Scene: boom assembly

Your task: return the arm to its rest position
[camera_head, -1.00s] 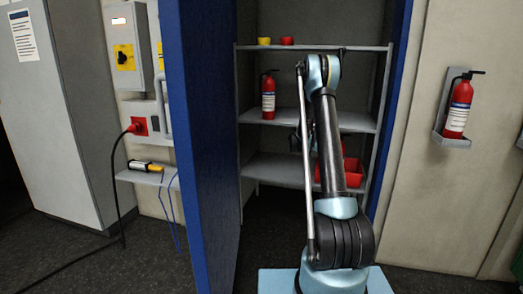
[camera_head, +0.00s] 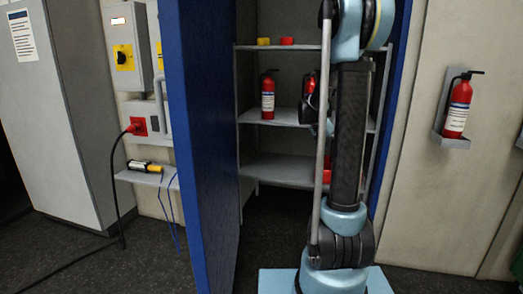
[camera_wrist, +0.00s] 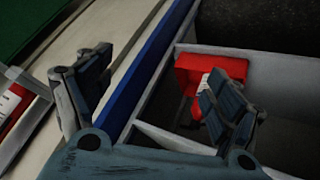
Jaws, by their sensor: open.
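My arm (camera_head: 347,140) stands upright in front of the open cabinet in the head view, its upper part reaching the top edge of the picture. My gripper (camera_wrist: 155,100) shows in the wrist view with its two dark fingers wide apart and nothing between them.
The blue cabinet door (camera_head: 205,150) stands open left of the arm. Another extinguisher (camera_head: 457,105) hangs on the right wall. A red bin (camera_wrist: 200,70) shows in the wrist view.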

